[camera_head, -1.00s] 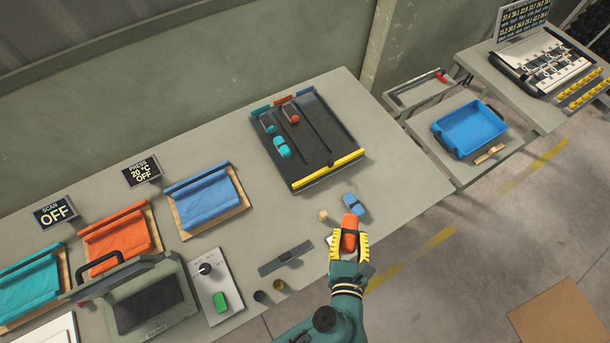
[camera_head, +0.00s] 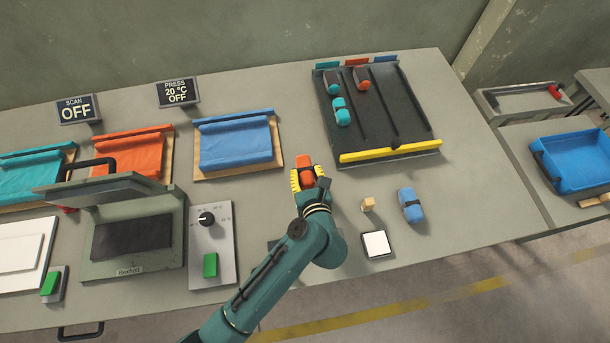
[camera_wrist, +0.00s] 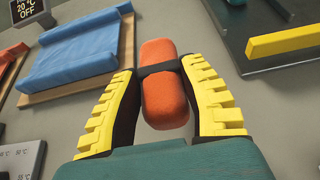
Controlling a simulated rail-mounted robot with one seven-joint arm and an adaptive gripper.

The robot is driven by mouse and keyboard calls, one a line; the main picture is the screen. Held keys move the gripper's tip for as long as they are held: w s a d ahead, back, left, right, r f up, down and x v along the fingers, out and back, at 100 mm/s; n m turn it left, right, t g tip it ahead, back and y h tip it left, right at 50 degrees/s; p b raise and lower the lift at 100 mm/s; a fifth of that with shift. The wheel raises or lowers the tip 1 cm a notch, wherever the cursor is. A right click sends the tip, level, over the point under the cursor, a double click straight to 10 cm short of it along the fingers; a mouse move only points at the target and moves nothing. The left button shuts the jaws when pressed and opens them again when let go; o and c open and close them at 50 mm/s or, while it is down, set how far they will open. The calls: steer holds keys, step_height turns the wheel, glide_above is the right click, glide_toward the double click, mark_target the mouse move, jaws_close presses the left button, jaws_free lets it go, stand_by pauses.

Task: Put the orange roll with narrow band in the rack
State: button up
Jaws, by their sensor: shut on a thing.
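My gripper (camera_head: 310,181) is shut on an orange roll (camera_head: 305,175) with a narrow dark band around it. In the wrist view the orange roll (camera_wrist: 165,98) lies lengthwise between the yellow toothed fingers. The rack (camera_head: 376,115) is a black tray with dividers and a yellow front bar (camera_head: 390,151), at the back right of the bench. It holds a teal roll (camera_head: 342,111), an orange-red roll (camera_head: 362,79) and another dark-banded roll (camera_head: 333,80) in its lanes. My gripper is in front and to the left of the rack, apart from it.
A blue cloth on a board (camera_head: 236,144) is at left. A press (camera_head: 133,235) and a knob panel (camera_head: 211,245) stand front left.

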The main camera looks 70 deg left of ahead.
steer(key=shift+f+b, duration=0.55)
steer(key=shift+f, duration=1.4)
steer(key=shift+f, duration=0.1)
steer(key=o, duration=1.1)
steer(key=shift+o, duration=0.2)
steer(key=shift+d, duration=0.15)
steer(key=p+v, duration=0.2)
steer(key=v, duration=1)
steer(key=shift+p, duration=0.3)
